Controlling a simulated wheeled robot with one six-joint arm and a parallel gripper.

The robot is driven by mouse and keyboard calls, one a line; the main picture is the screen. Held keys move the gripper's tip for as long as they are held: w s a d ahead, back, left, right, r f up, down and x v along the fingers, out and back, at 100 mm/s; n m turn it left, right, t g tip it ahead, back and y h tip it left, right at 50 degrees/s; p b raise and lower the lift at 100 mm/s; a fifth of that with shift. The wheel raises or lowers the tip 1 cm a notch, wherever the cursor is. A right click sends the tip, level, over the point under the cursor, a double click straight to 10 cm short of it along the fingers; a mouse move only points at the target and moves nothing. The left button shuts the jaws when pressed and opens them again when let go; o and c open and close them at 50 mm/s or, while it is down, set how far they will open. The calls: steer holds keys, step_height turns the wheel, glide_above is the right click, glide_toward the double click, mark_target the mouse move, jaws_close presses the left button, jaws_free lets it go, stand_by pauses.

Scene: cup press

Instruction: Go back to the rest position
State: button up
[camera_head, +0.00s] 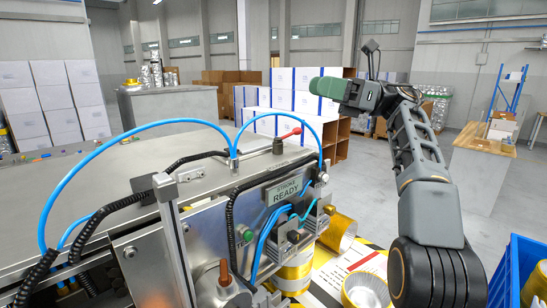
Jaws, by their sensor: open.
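My gripper (328,87) is at the end of my raised arm, in the upper middle of the head view. It points left in the air, above and behind the right end of the press. Its green fingers are seen from the side, and no object shows between them. The cup press (190,170) fills the left and lower middle, with blue air hoses arching over it. My gripper is apart from the press.
Gold cups (340,232) and a white-lined cup (366,291) are at the press's right end. A blue crate (515,262) stands at lower right. White boxes (296,100) are stacked behind. A wooden-topped table (484,140) is at right. Open floor lies between.

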steer(key=w+d+f+m+t+h, duration=0.1)
steer(key=w+d+m+t+h, duration=0.35)
steer(key=w+m+t, duration=0.6)
steer(key=w+d+m+t+h, duration=0.3)
steer(key=w+d+m+t, duration=0.2)
steer(key=m+t, duration=0.95)
steer(key=d+f+m+g+h, duration=0.3)
steer(key=f+m+h, duration=0.4)
steer(key=m, duration=0.3)
steer(key=d+f+m+g+h, duration=0.2)
steer(key=d+f+m+h, duration=0.2)
steer(key=f+m+h, duration=0.5)
steer(key=s+a+f+m+g, duration=0.2)
steer(key=s+f+m+g, duration=0.6)
steer(key=s+f, duration=0.5)
steer(key=s+a+f+m+g+y, duration=0.1)
steer(key=s+a+f+g, duration=0.2)
steer(key=s+f, duration=0.4)
steer(key=s+a+f+m+g+y, duration=0.1)
steer(key=s+a+f, duration=0.4)
steer(key=s, duration=1)
steer(key=f+g+y, duration=0.1)
steer(key=g, duration=0.1)
steer(key=shift+f+g, duration=0.3)
steer(key=shift+f, duration=0.05)
